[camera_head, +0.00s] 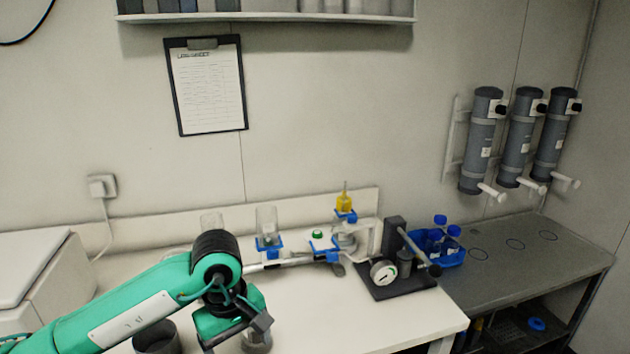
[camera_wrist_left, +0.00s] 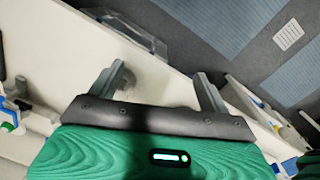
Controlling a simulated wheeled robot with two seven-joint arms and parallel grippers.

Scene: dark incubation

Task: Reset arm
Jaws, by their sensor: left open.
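My left arm (camera_head: 120,318) is green and reaches in from the left over the white bench, with a dark joint at its bend. Its gripper (camera_head: 258,325) points down towards the front of the bench in the head view. In the left wrist view the two grey fingers of the gripper (camera_wrist_left: 162,85) stand apart with nothing between them. A clear glass vessel (camera_head: 257,342) shows just below the gripper and is partly hidden by it; I cannot tell whether they touch. My right gripper is in neither view.
A dark cup (camera_head: 156,338) stands beside my arm. Behind it are a glass on a blue holder (camera_head: 267,228), a yellow bottle (camera_head: 345,202) and a black-based gauge device (camera_head: 396,282). A blue rack (camera_head: 437,247) holds bottles at right. The bench's front right is clear.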

